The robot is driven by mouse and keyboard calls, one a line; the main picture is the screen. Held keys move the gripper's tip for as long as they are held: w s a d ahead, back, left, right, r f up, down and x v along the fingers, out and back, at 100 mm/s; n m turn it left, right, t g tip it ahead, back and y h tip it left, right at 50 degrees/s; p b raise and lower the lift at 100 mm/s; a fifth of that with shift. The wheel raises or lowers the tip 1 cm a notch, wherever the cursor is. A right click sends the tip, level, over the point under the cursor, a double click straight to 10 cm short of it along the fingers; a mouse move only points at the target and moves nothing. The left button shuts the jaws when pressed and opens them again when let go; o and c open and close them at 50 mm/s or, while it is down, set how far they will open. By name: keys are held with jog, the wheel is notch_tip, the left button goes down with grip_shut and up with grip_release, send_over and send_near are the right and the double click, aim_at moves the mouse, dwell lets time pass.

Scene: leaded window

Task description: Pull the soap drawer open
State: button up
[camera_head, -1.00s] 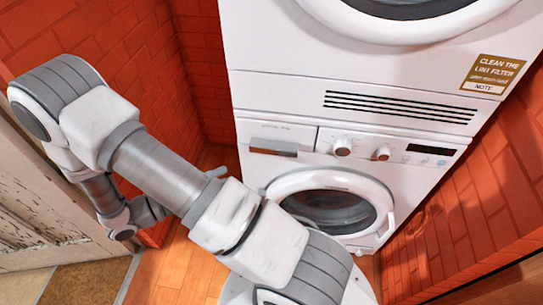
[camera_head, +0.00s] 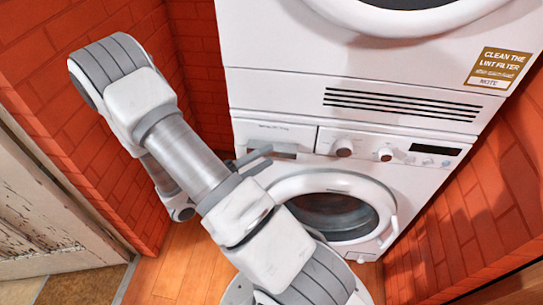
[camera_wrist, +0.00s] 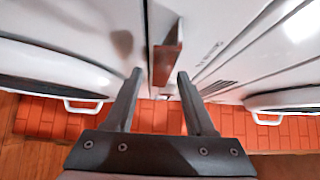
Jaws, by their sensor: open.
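The soap drawer (camera_head: 270,133) is the white panel at the upper left of the lower machine's front, and it looks flush with the panel. Its grip recess (camera_head: 284,149) runs along the lower part, partly hidden by my gripper (camera_head: 256,160). In the wrist view the recess (camera_wrist: 168,52) shows as a reddish-brown slot just ahead of my gripper (camera_wrist: 160,74). The two dark fingers are apart, with nothing between them. The slot lies ahead of the gap, nearer the right finger; I cannot tell whether a fingertip touches the drawer.
The washer's round door (camera_head: 335,212) is below and right of the drawer. The dryer (camera_head: 390,60) is stacked above. Red brick walls (camera_head: 110,110) close in on both sides. Wooden floor (camera_head: 178,275) is below.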

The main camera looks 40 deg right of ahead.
aim_at(287, 139)
jog(key=shift+s+d, duration=0.1)
jog(key=shift+d, duration=1.3)
jog(key=c, duration=0.8)
grip_shut()
jog(key=shift+a+f, duration=0.1)
jog(key=shift+f, duration=0.05)
